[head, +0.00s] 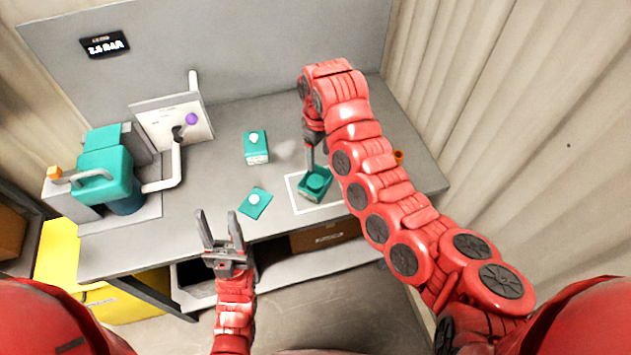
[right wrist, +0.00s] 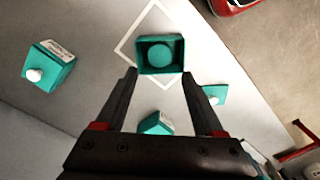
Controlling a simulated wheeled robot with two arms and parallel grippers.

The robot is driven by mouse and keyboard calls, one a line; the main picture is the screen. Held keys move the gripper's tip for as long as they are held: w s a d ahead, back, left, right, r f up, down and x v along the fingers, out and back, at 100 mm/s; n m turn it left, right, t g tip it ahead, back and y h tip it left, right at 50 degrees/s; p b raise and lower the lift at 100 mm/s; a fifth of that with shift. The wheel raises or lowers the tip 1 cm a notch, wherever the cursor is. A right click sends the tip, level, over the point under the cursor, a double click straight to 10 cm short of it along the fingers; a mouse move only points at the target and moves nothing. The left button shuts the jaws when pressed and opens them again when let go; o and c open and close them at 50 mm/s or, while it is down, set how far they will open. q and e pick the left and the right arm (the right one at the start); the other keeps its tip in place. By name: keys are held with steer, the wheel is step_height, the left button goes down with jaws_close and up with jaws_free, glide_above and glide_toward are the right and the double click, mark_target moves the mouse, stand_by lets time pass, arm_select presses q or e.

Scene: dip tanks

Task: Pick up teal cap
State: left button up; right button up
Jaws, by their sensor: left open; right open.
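The teal cap (head: 254,202) looks like a flat square lid with a white knob, lying on the table near its front edge. It also shows in the right wrist view (right wrist: 217,94), partly behind a finger. My left gripper (head: 217,214) is open and empty, left of the cap and apart from it. An open teal box (head: 303,190) with a round teal thing (head: 318,181) inside stands in a white square outline. My right gripper (head: 317,164) is open just above this box; in the right wrist view the box (right wrist: 143,66) is beyond its fingertips (right wrist: 158,73).
A teal box with a white knob (head: 257,147) stands behind the cap. Another knobbed teal box (right wrist: 52,62) shows in the right wrist view; my right arm likely hides it from the head. A teal machine (head: 105,172) stands left. A low orange thing (head: 398,156) is right.

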steer(key=b, duration=0.2)
glide_above(317, 182)
steer(key=f, duration=0.7)
steer(key=shift+s+d, duration=0.15)
steer(key=shift+d, duration=0.05)
steer(key=shift+f+p, duration=0.15)
steer(key=shift+p, duration=0.25)
steer(key=f, duration=0.1)
steer(key=f+p, duration=0.2)
steer(key=shift+a+f, duration=0.25)
steer(key=shift+f, duration=0.6)
steer(key=c, duration=1)
